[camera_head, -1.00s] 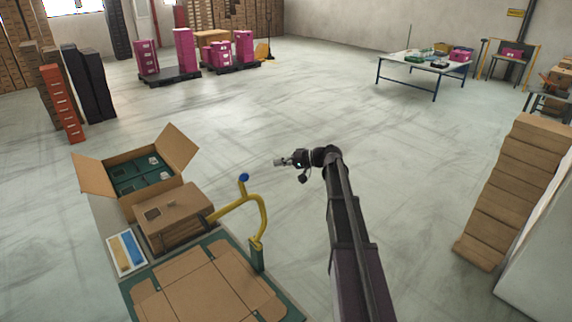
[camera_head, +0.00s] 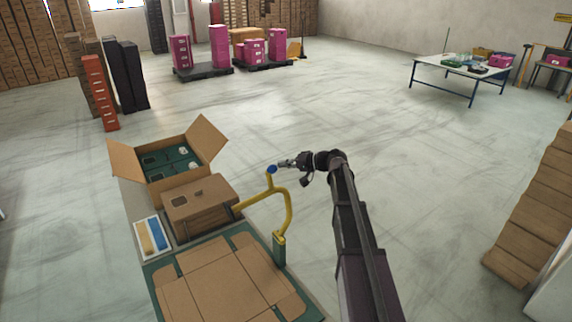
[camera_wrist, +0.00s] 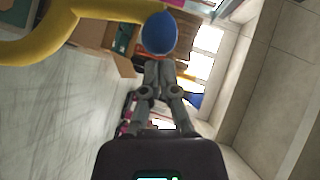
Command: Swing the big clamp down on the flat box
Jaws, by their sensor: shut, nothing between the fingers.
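The big clamp (camera_head: 289,213) is a yellow bent arm rising from a green post at the right edge of the green board (camera_head: 158,283). It stands up, clear of the flat box (camera_head: 225,285), an unfolded brown cardboard blank lying on the board. One branch of the clamp points left toward a closed brown carton; the other ends in a blue knob (camera_head: 271,170). My gripper (camera_head: 282,164) is shut and empty, its tips right beside the knob. In the wrist view the shut fingertips (camera_wrist: 158,64) point at the blue knob (camera_wrist: 160,34); whether they touch it I cannot tell.
The closed brown carton (camera_head: 199,208) stands behind the board, with an open carton (camera_head: 205,134) of green boxes behind it. A blue-and-yellow card (camera_head: 152,238) lies at left. Stacked brown cartons (camera_head: 535,205) stand at far right.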

